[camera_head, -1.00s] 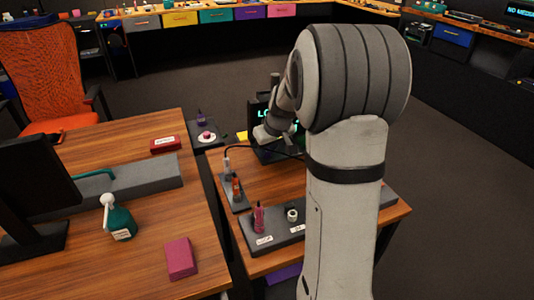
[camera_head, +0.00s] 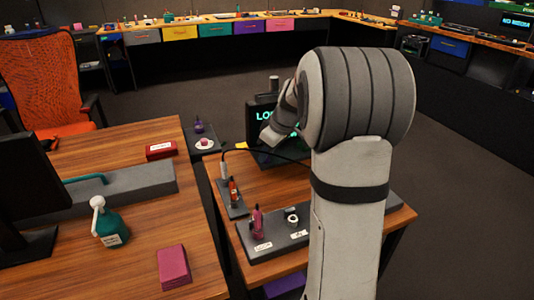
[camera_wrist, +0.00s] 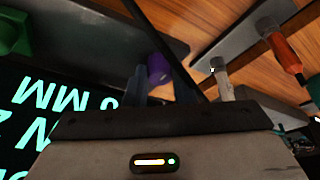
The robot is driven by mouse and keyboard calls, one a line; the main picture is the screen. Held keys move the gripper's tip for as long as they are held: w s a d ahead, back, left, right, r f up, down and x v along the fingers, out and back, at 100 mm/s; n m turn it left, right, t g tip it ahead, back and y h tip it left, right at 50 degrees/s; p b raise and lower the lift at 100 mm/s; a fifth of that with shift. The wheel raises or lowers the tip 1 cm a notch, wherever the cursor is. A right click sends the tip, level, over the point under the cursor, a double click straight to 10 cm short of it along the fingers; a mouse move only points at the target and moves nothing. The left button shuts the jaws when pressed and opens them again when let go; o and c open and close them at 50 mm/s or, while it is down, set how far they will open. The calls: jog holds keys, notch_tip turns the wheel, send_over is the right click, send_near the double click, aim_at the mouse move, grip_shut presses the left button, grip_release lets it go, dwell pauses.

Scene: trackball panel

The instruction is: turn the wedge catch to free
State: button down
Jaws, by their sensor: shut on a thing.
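My gripper (camera_wrist: 160,86) shows at the middle of the wrist view, its two dark fingers closed around a small purple knob (camera_wrist: 157,67). The knob sits by the edge of a dark grey panel (camera_wrist: 95,22). I cannot tell for sure that this knob is the wedge catch, and its wedge shape and turn angle do not show clearly. In the head view my arm hides the fingertips and what they hold. A screen with green lettering (camera_wrist: 45,120) lies close to the gripper at the lower left of the wrist view; it also shows in the head view (camera_head: 264,116).
A black cable (camera_head: 265,151) runs across the workbench near the gripper. A red-orange tool (camera_head: 233,190) stands in a grey holder. A green part (camera_wrist: 14,32) is at the wrist view's upper left.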

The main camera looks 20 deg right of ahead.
jog(key=c, duration=1.2)
grip_release()
jog(key=p+v, duration=0.1)
jog(key=v, duration=0.6)
jog(key=shift+r, duration=0.35)
jog(key=shift+s+d, duration=0.1)
jog(key=shift+s, duration=0.05)
